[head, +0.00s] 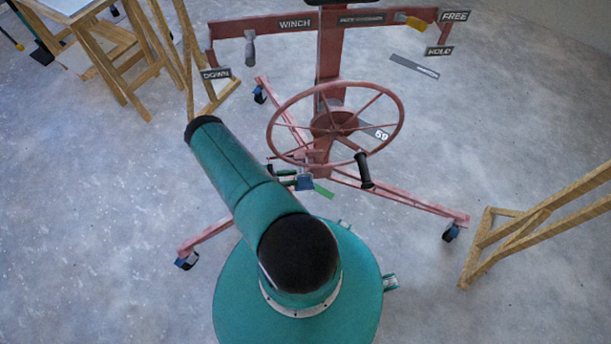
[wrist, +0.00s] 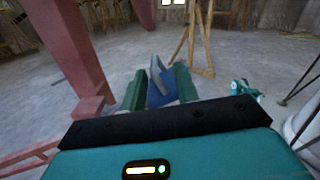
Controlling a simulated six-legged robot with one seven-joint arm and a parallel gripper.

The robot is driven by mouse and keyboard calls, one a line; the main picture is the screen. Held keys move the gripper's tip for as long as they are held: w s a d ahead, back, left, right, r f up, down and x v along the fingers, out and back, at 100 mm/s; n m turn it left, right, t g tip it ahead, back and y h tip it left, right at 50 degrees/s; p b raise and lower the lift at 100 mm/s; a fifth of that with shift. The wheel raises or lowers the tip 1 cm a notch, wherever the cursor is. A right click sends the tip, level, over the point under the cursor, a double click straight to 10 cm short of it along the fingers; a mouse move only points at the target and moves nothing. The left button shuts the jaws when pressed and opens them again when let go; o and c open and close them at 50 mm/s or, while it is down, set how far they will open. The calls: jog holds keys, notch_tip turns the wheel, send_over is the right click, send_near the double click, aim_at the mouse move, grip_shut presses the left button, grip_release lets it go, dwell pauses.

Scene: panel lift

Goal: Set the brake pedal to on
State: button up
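A small blue part (head: 304,182), which looks like the brake pedal, sits low at the foot of the red panel lift's mast, below the handwheel. In the wrist view the blue part (wrist: 161,92) stands between my two green fingers, with a paler plate tilted up from it. My gripper (wrist: 158,88) has its fingers apart, one on each side of the blue part. I cannot tell whether either finger touches it. In the head view my gripper (head: 304,181) shows only as small green pieces beside the blue part. The pedal's on/off marking is not readable.
The red spoked handwheel (head: 335,124) with its black crank handle (head: 364,170) hangs above my gripper. The lift's red legs (head: 400,198) spread across the floor on casters. Wooden trestles stand at the upper left (head: 125,55) and right (head: 530,228). Open concrete floor lies between.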

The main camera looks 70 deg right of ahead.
aim_at(306, 180)
jog(key=x, duration=0.5)
jog(key=shift+s+d, duration=0.2)
jog(key=shift+s, duration=0.15)
